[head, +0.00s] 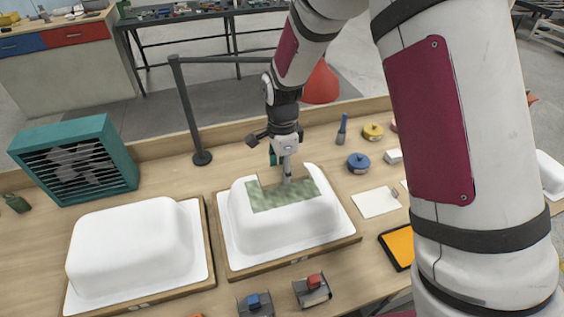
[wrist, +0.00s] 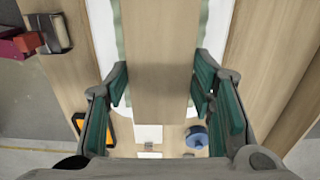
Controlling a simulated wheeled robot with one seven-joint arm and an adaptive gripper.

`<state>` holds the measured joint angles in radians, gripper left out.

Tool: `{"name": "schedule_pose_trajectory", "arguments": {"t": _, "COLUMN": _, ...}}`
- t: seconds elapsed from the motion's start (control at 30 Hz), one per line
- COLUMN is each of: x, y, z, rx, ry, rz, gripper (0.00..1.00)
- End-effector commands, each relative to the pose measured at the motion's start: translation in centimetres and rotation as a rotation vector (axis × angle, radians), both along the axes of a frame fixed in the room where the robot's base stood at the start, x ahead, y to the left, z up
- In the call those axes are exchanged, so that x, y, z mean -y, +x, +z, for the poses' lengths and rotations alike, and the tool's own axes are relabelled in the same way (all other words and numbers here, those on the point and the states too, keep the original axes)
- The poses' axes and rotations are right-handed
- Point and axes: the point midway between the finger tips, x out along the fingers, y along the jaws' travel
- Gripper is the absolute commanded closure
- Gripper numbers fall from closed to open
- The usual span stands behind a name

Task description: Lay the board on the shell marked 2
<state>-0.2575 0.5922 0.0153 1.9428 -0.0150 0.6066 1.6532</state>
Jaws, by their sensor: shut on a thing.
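The board (wrist: 158,40) is a long pale wooden piece. In the wrist view it runs between the fingers of my gripper (wrist: 162,85), which is shut on it. In the head view my gripper (head: 286,172) points down at the top of the middle white shell (head: 303,228), and little of the board (head: 268,179) shows there. A mottled green patch (head: 266,199) covers part of that shell's top, just under the board. I cannot tell whether the board touches it. Another white shell (head: 125,245) stands at the left. The shells' marks are too small to read.
A third white shell (head: 549,172) shows partly at the right edge behind my arm. A teal louvred box (head: 75,160) stands at the left. Red and blue clamps (head: 312,288) lie in front. A blue round tin (head: 359,163), white sheet (head: 376,202) and orange tablet (head: 400,246) lie to the right.

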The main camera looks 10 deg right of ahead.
Motion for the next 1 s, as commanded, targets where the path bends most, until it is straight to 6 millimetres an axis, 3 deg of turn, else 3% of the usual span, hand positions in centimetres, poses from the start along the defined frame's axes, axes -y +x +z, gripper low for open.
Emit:
{"name": "schedule_pose_trajectory", "arguments": {"t": 0.5, "x": 0.0, "y": 0.0, "z": -4.2, "rx": 0.0, "ry": 0.0, "rz": 0.0, "gripper": 0.81}}
{"name": "schedule_pose_trajectory", "arguments": {"t": 1.0, "x": 0.0, "y": 0.0, "z": -4.8, "rx": 0.001, "ry": 0.0, "rz": 0.0, "gripper": 0.81}}
